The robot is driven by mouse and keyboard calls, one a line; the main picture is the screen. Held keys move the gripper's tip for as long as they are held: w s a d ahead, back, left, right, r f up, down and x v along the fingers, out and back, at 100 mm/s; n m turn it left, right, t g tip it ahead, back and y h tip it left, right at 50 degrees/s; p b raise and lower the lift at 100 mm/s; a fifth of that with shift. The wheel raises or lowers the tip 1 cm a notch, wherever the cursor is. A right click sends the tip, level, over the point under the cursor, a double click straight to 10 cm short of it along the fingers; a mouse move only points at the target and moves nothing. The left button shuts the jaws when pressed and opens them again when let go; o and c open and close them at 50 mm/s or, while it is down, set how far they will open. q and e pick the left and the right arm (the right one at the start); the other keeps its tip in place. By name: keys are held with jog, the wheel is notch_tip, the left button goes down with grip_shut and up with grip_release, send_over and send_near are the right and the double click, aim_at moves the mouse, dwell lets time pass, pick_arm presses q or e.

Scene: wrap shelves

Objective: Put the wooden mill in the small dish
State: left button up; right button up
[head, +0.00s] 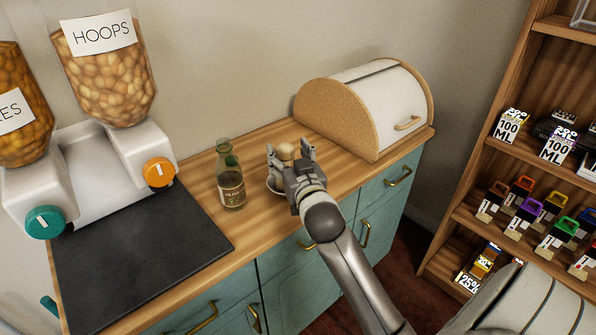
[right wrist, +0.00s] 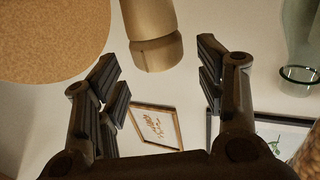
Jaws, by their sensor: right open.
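The wooden mill (head: 285,151) is mostly hidden behind my right gripper in the head view; its pale round top shows between the fingers. In the right wrist view the mill (right wrist: 150,30) enters from the top edge, between and beyond the open fingers, apart from both. My right gripper (head: 290,152) is open and empty above the counter; its fingers (right wrist: 168,70) show in the wrist view. A pale rim, seemingly the small dish (head: 271,187), shows just left of the gripper. Whether the mill stands in, behind or beside it is hidden. My left gripper is not in view.
A green glass bottle (head: 230,180) stands close left of the gripper. A bread box (head: 345,105) stands behind to the right. A dark mat (head: 140,245) and cereal dispensers (head: 110,85) are at left. A stocked wooden shelf (head: 480,150) stands at right.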

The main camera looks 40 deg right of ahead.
jog(key=v, duration=0.8)
jog(key=shift+s+b, duration=0.2)
jog(key=shift+b, duration=0.15)
